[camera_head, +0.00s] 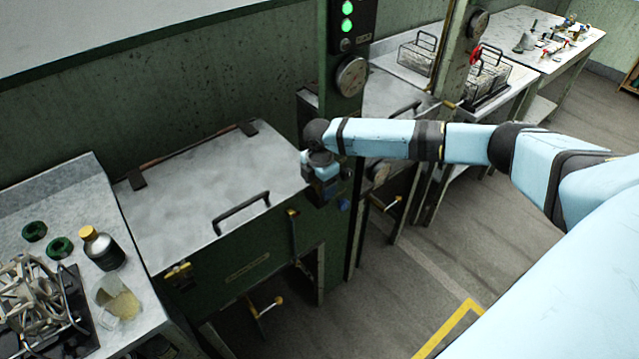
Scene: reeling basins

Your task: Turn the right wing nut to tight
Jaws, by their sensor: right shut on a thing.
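My right gripper (327,196) points down at the right front corner of the closed grey lid of the green basin (215,185). It is shut, and its jaws and wrist hide what lies between them. A brass wing nut (180,270) shows at the left of the basin's front. My left gripper is not in view.
The lid has a dark handle (241,212). A green post with a gauge (351,76) and green lamps rises close behind my gripper. A side table at the left holds a bottle (102,249), a beaker (118,300) and a rack of metal parts.

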